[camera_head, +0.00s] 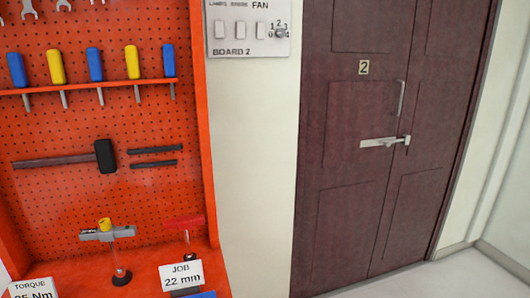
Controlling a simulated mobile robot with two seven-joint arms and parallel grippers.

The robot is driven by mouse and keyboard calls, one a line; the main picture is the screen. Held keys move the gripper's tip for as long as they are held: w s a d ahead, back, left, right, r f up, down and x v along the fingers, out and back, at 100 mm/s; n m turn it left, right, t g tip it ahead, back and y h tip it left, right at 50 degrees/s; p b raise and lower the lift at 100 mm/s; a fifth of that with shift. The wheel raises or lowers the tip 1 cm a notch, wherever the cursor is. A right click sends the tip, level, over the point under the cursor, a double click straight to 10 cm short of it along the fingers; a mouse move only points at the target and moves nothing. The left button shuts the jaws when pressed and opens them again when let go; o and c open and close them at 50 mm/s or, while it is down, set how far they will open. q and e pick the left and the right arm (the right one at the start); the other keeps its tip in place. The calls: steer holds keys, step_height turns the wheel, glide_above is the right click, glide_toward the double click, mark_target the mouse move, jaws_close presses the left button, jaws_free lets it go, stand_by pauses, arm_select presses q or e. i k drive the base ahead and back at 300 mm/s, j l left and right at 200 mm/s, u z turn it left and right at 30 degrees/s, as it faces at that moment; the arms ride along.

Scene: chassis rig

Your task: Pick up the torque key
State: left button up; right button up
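No tool in view carries the name torque key, so I cannot tell for sure which one it is. A grey tool with a yellow knob (106,232) stands at the lower left on a dark round foot, in front of the orange pegboard. A red T-shaped handle (184,222) on a thin metal shaft stands to its right. A white card reading TORQUE and a partly cut-off Nm value (33,288) is at the bottom left. Another card reads JOB 22 mm (181,275). Neither of my grippers shows in this view.
The orange pegboard (60,120) holds a hammer (105,156), dark bars (155,150) and a rack of blue- and yellow-handled screwdrivers (94,64). A switch board (248,30) hangs on the wall. A dark door (345,210) with a latch (385,142) is at right; bare floor (430,283) lies below.

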mark_target(110, 236)
steer(key=j+u, duration=0.1)
steer(key=u, duration=0.6)
steer(key=j+u, duration=0.2)
steer(key=u, duration=0.15)
